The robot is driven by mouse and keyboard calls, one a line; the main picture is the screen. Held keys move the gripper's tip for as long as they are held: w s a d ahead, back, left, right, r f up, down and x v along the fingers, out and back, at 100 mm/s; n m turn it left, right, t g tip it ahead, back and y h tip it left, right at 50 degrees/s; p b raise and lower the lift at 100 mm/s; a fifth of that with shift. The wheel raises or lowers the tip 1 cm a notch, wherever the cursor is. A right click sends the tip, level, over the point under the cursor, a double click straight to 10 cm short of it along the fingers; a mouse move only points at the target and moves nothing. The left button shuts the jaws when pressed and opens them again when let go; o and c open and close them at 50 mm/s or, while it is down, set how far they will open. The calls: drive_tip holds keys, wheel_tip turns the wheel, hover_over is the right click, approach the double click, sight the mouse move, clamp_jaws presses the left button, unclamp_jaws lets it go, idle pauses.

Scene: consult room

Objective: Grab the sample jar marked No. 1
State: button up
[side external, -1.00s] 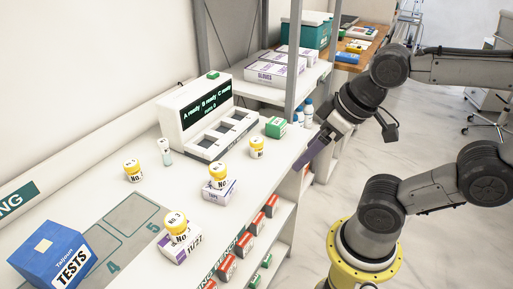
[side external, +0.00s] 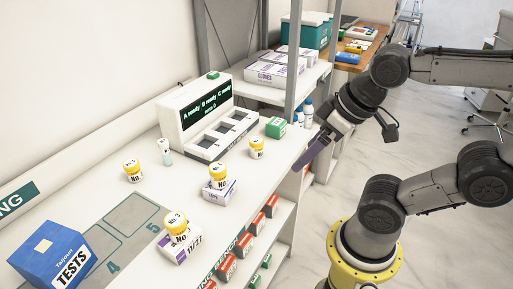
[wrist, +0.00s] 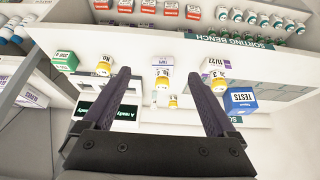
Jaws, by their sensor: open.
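Several yellow-capped white sample jars stand on the white bench. One jar (side external: 132,170) is at the left back, one (side external: 256,148) is near the green box, and one (side external: 218,178) is on a small white box. The jar that seems to read No. 3 (side external: 177,229) is on the 11/22 box. The other numbers are too small to read surely, so I cannot tell which is No. 1. My gripper (side external: 314,158) is open and empty beyond the bench's right edge, apart from the jars. In the wrist view its fingers (wrist: 158,78) spread wide, with jars visible beyond.
A white analyser (side external: 196,108) with a dark screen and slots stands at the back, a capped tube (side external: 165,152) beside it. A green box (side external: 276,127) and a blue TESTS box (side external: 52,254) are on the bench. A metal shelf post (side external: 294,60) rises near my gripper.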

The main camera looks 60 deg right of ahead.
drive_tip(key=w+d+r+n+h, duration=0.2)
drive_tip(key=w+d+r+n, duration=0.25)
drive_tip(key=w+n, duration=0.35)
drive_tip(key=n+g+h, duration=0.3)
drive_tip(key=n+g, duration=0.2)
drive_tip(key=n, duration=0.4)
hover_over(255, 141)
drive_tip(key=a, duration=0.5)
wheel_tip(255, 141, down, 7)
drive_tip(key=shift+g, duration=0.5)
drive_tip(key=x, duration=0.4)
drive_tip(key=a+x, duration=0.1)
drive_tip(key=x, duration=0.7)
drive_tip(key=shift+w+a+f, duration=0.15)
drive_tip(key=shift+a+f, duration=0.05)
drive_tip(key=shift+f, duration=0.05)
drive_tip(key=shift+a+x, duration=0.2)
drive_tip(key=shift+x, duration=2.75)
drive_tip(key=shift+w+f, duration=0.1)
